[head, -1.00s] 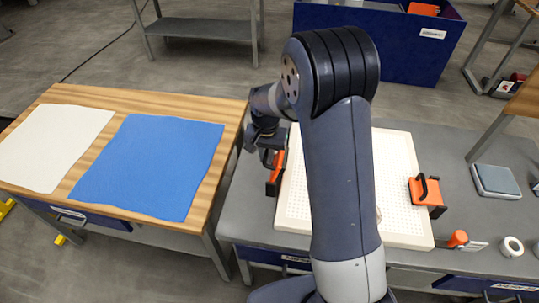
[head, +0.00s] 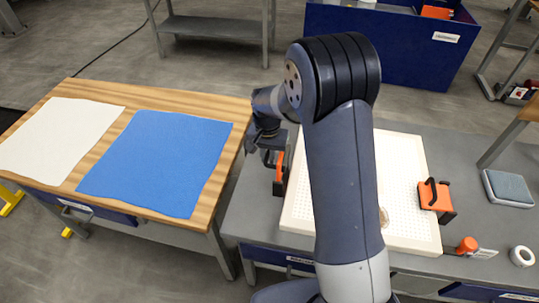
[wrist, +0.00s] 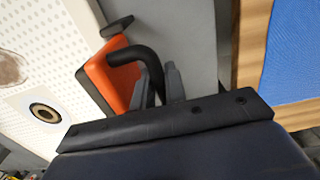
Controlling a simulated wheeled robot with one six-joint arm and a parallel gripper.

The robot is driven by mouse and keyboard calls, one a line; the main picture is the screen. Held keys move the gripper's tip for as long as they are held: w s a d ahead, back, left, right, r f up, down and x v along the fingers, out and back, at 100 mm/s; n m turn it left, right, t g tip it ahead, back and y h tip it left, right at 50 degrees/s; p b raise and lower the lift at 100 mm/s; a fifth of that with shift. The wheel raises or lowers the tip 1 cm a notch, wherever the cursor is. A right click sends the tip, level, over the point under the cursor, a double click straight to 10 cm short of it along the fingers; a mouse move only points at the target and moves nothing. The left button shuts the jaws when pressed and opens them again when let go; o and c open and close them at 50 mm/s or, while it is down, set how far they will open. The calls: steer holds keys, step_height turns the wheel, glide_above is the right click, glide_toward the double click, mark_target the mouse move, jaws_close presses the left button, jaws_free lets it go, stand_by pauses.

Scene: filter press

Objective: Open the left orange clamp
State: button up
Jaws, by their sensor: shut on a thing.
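The left orange clamp (head: 280,172) sits at the left edge of the white perforated plate (head: 405,165), partly hidden by my wrist. In the wrist view the clamp (wrist: 122,77) shows an orange body with a curved black handle (wrist: 148,60). My gripper (wrist: 160,80) is at this handle, its grey fingers shut on it. My gripper (head: 268,152) also shows in the head view beside the clamp. A second orange clamp (head: 430,193) with a black handle sits at the plate's right edge. My arm hides the plate's middle.
A wooden table (head: 190,100) on the left holds a blue cloth (head: 155,162) and a white cloth (head: 58,138). An orange knob (head: 467,244), a white roll (head: 521,256) and a grey-blue block (head: 508,187) lie on the right of the grey bench (head: 470,215). A blue bin (head: 395,45) stands behind.

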steer(key=o, duration=0.7)
steer(key=shift+a, duration=0.2)
steer(key=shift+r+p, duration=2.7)
steer(key=shift+r, duration=1.35)
steer(key=shift+f, duration=0.15)
step_height(320, 180, down, 8)
steer(key=b, duration=0.5)
